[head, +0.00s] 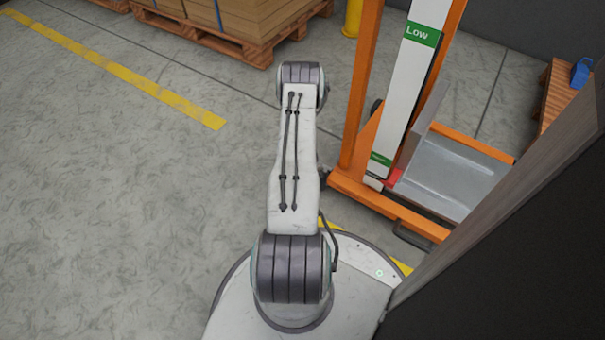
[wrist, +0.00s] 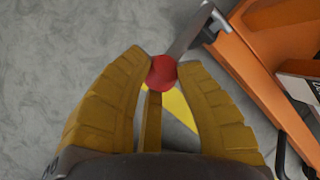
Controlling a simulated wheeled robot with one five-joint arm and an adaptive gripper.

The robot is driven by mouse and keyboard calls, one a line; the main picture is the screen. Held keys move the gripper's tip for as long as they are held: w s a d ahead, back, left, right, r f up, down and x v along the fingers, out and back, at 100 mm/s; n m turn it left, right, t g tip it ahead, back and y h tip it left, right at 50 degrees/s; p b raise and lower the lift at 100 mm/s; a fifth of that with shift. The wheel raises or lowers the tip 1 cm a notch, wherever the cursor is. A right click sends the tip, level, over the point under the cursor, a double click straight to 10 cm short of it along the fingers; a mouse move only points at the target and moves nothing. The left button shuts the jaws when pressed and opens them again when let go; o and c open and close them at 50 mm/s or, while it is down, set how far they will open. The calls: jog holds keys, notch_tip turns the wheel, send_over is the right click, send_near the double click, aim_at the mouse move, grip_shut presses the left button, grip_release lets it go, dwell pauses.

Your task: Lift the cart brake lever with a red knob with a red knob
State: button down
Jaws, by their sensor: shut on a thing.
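The red knob (wrist: 162,73) of the cart brake lever shows in the wrist view. It sits between the two fingertips of my gripper (wrist: 164,68), which is shut on it. The grey metal bar of the lever (wrist: 191,36) runs from the knob up and right toward the orange cart frame (wrist: 250,62). In the head view my arm reaches toward the left side of the orange cart (head: 346,183). The lever, the knob and my gripper are hidden there behind my arm.
The cart carries a grey tray (head: 460,170) and a white mast with a green "Low" label (head: 421,34). A dark panel (head: 510,240) stands close at the right. A pallet with boxes (head: 240,28) is at the back. The floor on the left is clear, with a yellow line (head: 120,72).

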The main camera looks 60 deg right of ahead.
jog(key=shift+w+d+r, duration=0.15)
jog(key=shift+w+d, duration=0.05)
jog(key=shift+w, duration=0.05)
dwell(0.7)
jog(key=c, duration=1.2)
grip_release()
jog(key=o, duration=0.4)
jog(key=shift+s+a, duration=0.15)
jog(key=shift+o, duration=0.2)
jog(key=v, duration=1.1)
jog(key=shift+a+r, duration=0.2)
jog(key=shift+r, duration=0.1)
jog(key=shift+o, duration=0.2)
